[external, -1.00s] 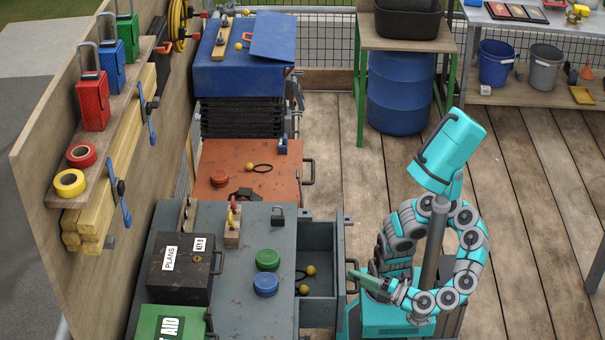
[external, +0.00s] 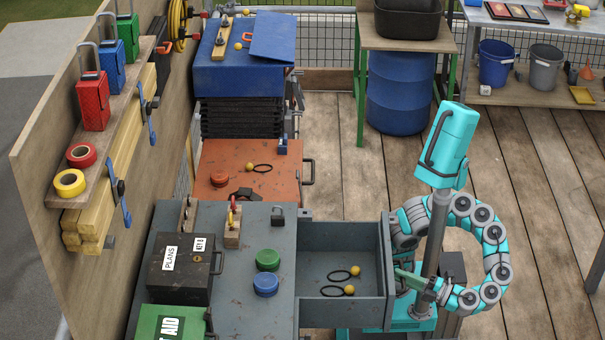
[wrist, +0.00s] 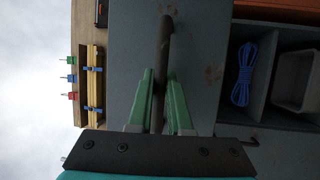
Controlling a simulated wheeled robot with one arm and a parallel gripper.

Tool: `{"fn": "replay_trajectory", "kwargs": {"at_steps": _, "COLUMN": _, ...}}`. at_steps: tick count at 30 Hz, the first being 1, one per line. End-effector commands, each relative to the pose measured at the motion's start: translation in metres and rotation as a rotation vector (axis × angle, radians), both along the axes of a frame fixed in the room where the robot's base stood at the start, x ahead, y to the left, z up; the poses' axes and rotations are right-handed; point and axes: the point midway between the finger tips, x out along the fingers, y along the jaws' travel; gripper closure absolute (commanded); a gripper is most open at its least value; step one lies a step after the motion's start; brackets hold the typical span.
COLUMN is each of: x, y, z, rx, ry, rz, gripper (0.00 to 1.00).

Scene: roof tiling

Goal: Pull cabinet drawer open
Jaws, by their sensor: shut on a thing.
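The grey cabinet drawer (external: 340,312) is pulled well out from the grey cabinet (external: 232,262) in the external view. Inside it lie two yellow balls with black loops (external: 350,290). My gripper (external: 402,280) is at the drawer's front, on its right side. In the wrist view the green fingers of my gripper (wrist: 162,112) are shut around the dark bar handle (wrist: 165,50) on the grey drawer front (wrist: 200,65). In the external view the handle is mostly hidden by the fingers.
On the cabinet top are a black box (external: 185,268), a green case (external: 172,322), and a green disc (external: 267,260) and a blue disc (external: 265,284). An orange cabinet (external: 280,185) stands behind. Wooden floor (external: 530,180) is free to the right.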

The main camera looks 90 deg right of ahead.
Motion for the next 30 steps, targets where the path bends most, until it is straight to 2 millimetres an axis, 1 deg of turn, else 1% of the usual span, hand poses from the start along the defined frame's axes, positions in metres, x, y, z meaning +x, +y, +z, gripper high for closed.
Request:
{"fn": "replay_trajectory", "kwargs": {"at_steps": 2, "x": 0.0, "y": 0.001, "z": 0.0, "rx": 0.0, "ry": -0.001, "rz": 0.002, "gripper": 1.0}}
{"fn": "replay_trajectory", "kwargs": {"at_steps": 3, "x": 0.0, "y": 0.001, "z": 0.0, "rx": 0.0, "ry": -0.001, "rz": 0.002, "gripper": 0.8}}
{"fn": "replay_trajectory", "kwargs": {"at_steps": 9, "x": 0.0, "y": 0.0, "z": 0.0, "rx": 0.001, "ry": 0.0, "rz": 0.001, "gripper": 0.58}}
{"fn": "replay_trajectory", "kwargs": {"at_steps": 11, "x": 0.0, "y": 0.0, "z": 0.0, "rx": 0.001, "ry": 0.0, "rz": 0.0, "gripper": 0.53}}
{"fn": "replay_trajectory", "kwargs": {"at_steps": 26, "x": 0.0, "y": 0.001, "z": 0.0, "rx": 0.0, "ry": 0.002, "rz": 0.002, "gripper": 0.53}}
{"fn": "replay_trajectory", "kwargs": {"at_steps": 28, "x": 0.0, "y": 0.005, "z": -0.001, "rx": 0.002, "ry": 0.017, "rz": 0.02, "gripper": 0.53}}
{"fn": "replay_trajectory", "kwargs": {"at_steps": 30, "x": -0.002, "y": 0.017, "z": -0.001, "rx": 0.007, "ry": 0.054, "rz": 0.066, "gripper": 0.53}}
